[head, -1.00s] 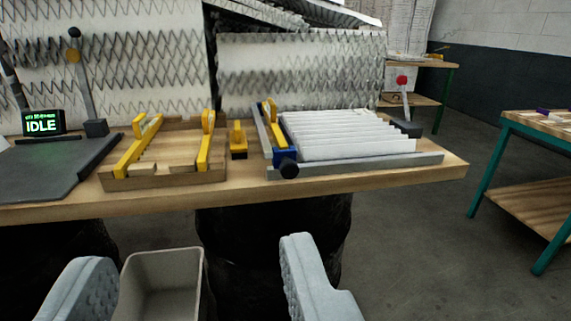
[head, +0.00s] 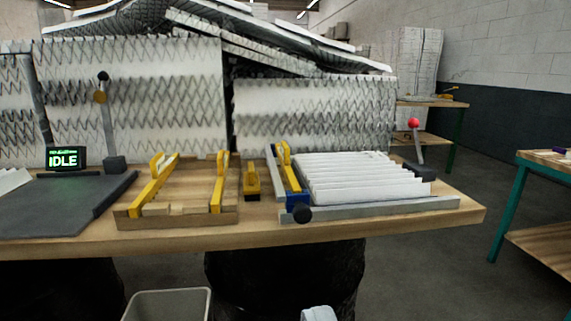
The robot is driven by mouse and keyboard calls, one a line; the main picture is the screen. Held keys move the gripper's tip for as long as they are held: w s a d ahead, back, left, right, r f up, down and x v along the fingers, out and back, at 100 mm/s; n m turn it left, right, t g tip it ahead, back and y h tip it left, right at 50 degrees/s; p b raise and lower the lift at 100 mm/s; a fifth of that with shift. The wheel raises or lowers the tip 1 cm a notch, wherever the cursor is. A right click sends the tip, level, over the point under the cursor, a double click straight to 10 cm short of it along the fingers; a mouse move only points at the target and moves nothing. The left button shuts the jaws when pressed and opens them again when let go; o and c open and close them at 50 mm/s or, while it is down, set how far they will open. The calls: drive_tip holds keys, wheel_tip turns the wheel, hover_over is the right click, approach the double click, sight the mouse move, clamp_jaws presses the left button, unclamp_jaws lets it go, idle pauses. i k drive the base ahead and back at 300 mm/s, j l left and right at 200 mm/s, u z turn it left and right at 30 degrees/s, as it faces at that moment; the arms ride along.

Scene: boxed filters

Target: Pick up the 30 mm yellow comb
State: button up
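Two long yellow combs stand in a wooden tray (head: 176,222) on the bench, one at its left side (head: 153,188) and one at its right side (head: 219,185). Another yellow comb (head: 285,160) stands at the blue fixture beside the white pleated filter. I cannot read sizes, so I cannot tell which comb is 30 mm. Only one grey fingertip of my gripper (head: 318,313) shows, at the bottom edge, below and in front of the bench. The other finger is out of view. The lone fingertip has nothing against it, and the fingers look apart.
A small yellow block on a dark base (head: 252,182) stands between the tray and the pleated filter (head: 360,178). An IDLE display (head: 64,159) and dark plate (head: 65,205) are at left. A grey bin (head: 168,303) is below the bench (head: 400,222).

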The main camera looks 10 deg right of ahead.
sight(283, 151)
drive_tip(key=i+l, duration=0.25)
drive_tip(key=i, duration=0.2)
drive_tip(key=i+l, duration=0.25)
drive_tip(key=i, duration=0.25)
